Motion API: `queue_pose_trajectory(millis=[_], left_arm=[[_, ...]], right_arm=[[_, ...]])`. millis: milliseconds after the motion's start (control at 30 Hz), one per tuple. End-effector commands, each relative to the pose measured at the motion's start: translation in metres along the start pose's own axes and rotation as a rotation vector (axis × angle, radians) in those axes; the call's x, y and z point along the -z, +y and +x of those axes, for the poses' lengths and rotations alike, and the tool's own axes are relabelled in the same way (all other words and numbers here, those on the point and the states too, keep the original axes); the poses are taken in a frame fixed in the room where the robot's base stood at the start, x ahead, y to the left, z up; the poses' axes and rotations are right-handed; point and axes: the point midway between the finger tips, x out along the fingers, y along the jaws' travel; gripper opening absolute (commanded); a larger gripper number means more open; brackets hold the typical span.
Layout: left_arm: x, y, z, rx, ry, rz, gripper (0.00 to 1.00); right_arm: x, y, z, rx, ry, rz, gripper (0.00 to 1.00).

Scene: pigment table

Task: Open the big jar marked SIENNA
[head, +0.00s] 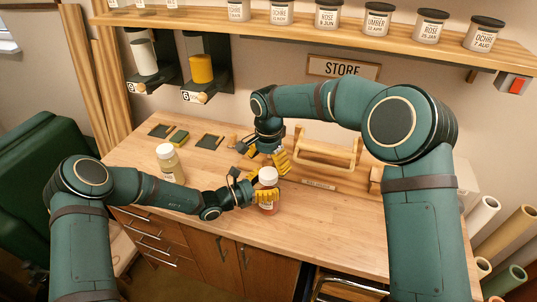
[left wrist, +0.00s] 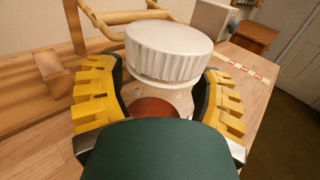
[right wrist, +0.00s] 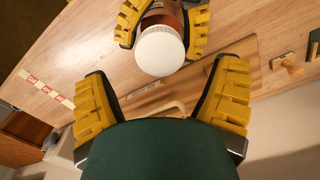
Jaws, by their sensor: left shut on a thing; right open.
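A jar with a white ribbed lid and red-brown contents (head: 267,208) is upright at the middle of the worktop. Its lid (left wrist: 168,45) is on. No name can be read on it, and I cannot tell whether its base touches the wood. My left gripper (head: 267,196) is shut around the jar's body, below the lid. My right gripper (head: 282,160) is open and empty, just behind and above the jar. In the right wrist view the lid (right wrist: 160,52) lies beyond the open fingers (right wrist: 163,80), apart from them.
Another white-lidded jar (head: 170,164) with yellowish contents stands left on the worktop (head: 235,235). A wooden rack (head: 327,153) stands behind the grippers. Small dark pads (head: 209,142) lie at the back left. Labelled jars (head: 327,15) line the shelf above. The front right worktop is clear.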

Motion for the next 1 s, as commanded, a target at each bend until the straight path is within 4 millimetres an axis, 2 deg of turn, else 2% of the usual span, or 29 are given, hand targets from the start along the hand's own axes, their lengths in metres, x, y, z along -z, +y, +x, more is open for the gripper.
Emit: queue_pose_trajectory(millis=[100, 300, 700, 867, 900, 1000], left_arm=[[0.000, 0.000, 0.000, 0.000, 0.000, 0.001, 0.00], [0.000, 0.000, 0.000, 0.000, 0.000, 0.001, 0.00], [0.000, 0.000, 0.000, 0.000, 0.000, 0.001, 0.00], [0.000, 0.000, 0.000, 0.000, 0.000, 0.001, 0.00], [0.000, 0.000, 0.000, 0.000, 0.000, 0.001, 0.00], [0.000, 0.000, 0.000, 0.000, 0.000, 0.001, 0.00]], right_arm=[[0.000, 0.001, 0.019, -0.003, -0.002, 0.000, 0.87], [0.000, 0.001, 0.040, -0.002, -0.001, -0.001, 0.87], [0.000, 0.000, 0.046, -0.001, 0.000, -0.001, 0.86], [0.000, 0.000, 0.045, -0.001, 0.000, -0.001, 0.30], [0.000, 0.000, 0.045, -0.001, 0.000, -0.001, 0.16], [0.000, 0.000, 0.045, -0.001, 0.000, -0.003, 0.14]])
